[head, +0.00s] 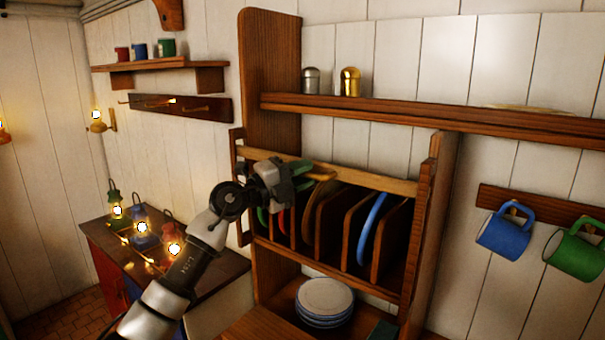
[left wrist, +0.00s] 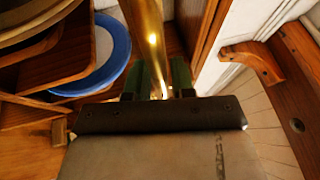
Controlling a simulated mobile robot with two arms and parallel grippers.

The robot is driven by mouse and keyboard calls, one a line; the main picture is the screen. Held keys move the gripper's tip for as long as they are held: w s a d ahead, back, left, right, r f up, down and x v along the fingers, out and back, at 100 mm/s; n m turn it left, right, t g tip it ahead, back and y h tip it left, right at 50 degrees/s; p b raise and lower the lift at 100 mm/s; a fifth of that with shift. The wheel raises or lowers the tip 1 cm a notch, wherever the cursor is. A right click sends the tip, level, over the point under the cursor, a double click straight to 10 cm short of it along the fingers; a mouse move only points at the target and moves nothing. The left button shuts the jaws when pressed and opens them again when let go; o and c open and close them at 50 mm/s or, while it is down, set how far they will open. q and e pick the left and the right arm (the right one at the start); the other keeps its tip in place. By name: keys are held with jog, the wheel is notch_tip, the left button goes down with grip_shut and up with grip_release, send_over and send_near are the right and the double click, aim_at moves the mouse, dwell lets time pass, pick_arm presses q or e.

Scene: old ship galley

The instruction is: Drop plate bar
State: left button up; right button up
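The plate bar (head: 390,182) appears as a pale tan rail across the upper front of the wooden plate rack (head: 432,225). My left gripper (head: 303,171) is at the left half of the rack's front, close to this rail. In the left wrist view, a shiny brass-coloured bar (left wrist: 146,35) runs between the two dark green fingers (left wrist: 158,80). The fingers stand apart around it. I cannot tell whether they press on it. Plates stand in the rack slots, including a blue plate (head: 371,230). My right gripper is not in view.
A stack of plates (head: 325,296) sits on the shelf below the rack. Above runs a long shelf (head: 430,118) with a silver shaker (head: 310,82) and a gold shaker (head: 350,82). Blue and green mugs hang at right. Lit lanterns (head: 142,232) stand on the left cabinet.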

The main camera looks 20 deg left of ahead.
pick_arm(q)
grip_shut()
notch_tip(320, 180, down, 23)
jog(key=b, duration=1.1)
jog(key=shift+f, duration=0.15)
jog(key=shift+o, duration=0.6)
grip_release()
jog(key=shift+o, duration=1.1)
